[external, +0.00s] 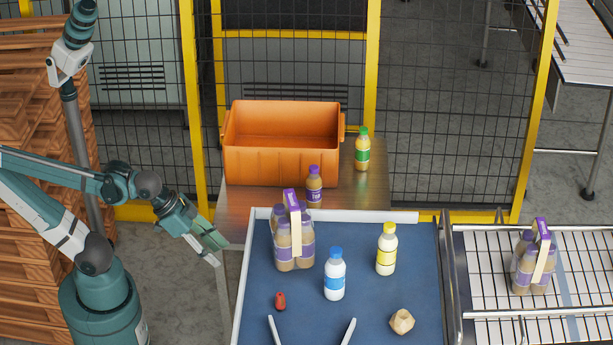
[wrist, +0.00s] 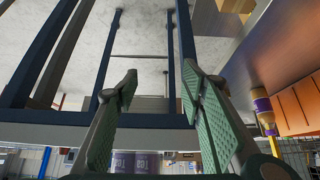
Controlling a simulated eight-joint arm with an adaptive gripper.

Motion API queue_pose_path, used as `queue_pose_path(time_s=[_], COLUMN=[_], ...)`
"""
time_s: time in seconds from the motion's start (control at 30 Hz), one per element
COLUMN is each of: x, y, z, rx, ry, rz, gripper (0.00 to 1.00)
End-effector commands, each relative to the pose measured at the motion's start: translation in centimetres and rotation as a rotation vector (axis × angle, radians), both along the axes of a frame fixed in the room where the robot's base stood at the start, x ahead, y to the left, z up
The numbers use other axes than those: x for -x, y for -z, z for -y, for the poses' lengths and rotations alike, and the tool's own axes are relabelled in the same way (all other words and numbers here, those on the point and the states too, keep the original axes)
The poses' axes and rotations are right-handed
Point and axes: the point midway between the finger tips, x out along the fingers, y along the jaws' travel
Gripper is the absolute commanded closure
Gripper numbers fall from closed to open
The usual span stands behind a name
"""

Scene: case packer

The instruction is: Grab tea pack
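One tea pack (external: 294,240), several brown bottles with purple labels and a pale carry strap, stands upright on the blue conveyor. A second tea pack (external: 533,263) stands on the wire rack at the right. Purple labels of tea bottles (wrist: 135,162) show at the bottom edge of the wrist view, mostly cut off. My gripper (external: 219,247) hangs left of the blue conveyor, apart from both packs. In the wrist view my gripper (wrist: 160,92) has its green fingers spread with nothing between them.
An orange crate (external: 265,167) stands on the metal table behind, with a single tea bottle (external: 314,187) and a green-capped bottle (external: 362,150). A blue-capped bottle (external: 334,275), a yellow-capped bottle (external: 386,250), a red item (external: 280,301) and a crumpled tan piece (external: 402,321) are on the conveyor.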

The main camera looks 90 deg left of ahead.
Motion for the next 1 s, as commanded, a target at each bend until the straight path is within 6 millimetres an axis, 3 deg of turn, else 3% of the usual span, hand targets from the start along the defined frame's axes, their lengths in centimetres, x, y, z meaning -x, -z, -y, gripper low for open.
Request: queue_pose_path(time_s=[0.3, 0.67, 1.0], x=[0.00, 0.00, 0.00], y=[0.00, 0.00, -0.06], z=[0.00, 0.00, -0.01], rx=[0.000, 0.000, 0.000], ry=[0.000, 0.000, 0.000], rz=[0.000, 0.000, 0.000], gripper=[0.60, 0.13, 0.12])
